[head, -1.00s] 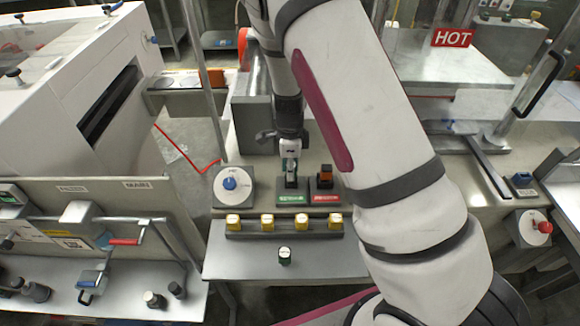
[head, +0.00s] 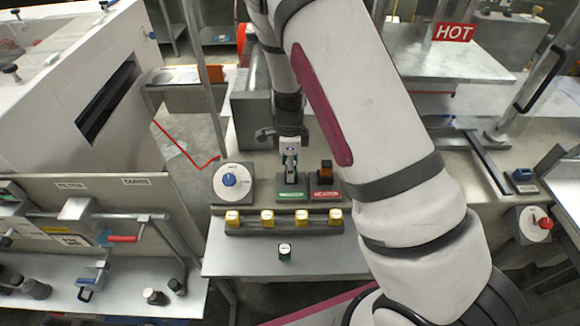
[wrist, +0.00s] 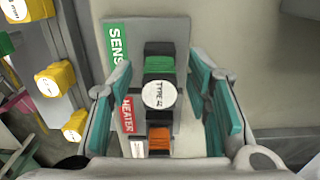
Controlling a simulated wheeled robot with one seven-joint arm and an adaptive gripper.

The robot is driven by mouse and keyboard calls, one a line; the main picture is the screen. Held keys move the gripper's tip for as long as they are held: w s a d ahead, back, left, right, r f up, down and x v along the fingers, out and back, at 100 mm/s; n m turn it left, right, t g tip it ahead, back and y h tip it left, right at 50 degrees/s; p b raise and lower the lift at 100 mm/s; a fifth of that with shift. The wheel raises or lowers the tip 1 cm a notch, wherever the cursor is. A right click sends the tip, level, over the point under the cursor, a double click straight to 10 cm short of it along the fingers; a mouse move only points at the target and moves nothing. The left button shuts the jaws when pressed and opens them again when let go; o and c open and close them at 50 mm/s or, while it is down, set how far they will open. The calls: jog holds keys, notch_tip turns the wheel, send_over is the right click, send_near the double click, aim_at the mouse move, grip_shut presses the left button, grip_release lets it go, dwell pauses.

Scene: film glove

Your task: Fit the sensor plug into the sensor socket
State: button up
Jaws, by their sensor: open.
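The sensor socket (head: 291,184) stands on a green-labelled base, also partly seen in the wrist view (wrist: 157,48). A green plug with a round white cap marked "TYPE" and an unclear character (wrist: 160,95) is between my open fingers at this socket. My gripper (wrist: 160,72) has a teal-padded finger on each side of it, with visible gaps. In the head view my gripper (head: 290,157) points down over the socket. The cap hides the joint, so I cannot tell how deep the plug sits. Another white-capped, dark green plug (head: 285,251) stands on the front shelf.
An orange plug (head: 326,170) stands on the red-labelled heater base (head: 326,193), close beside the sensor base. A blue-knobbed dial (head: 231,181) is at left. The front shelf (head: 240,260) is mostly clear.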

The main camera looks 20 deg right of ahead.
notch_tip(320, 180, up, 12)
jog(key=shift+f, duration=0.2)
dwell(0.5)
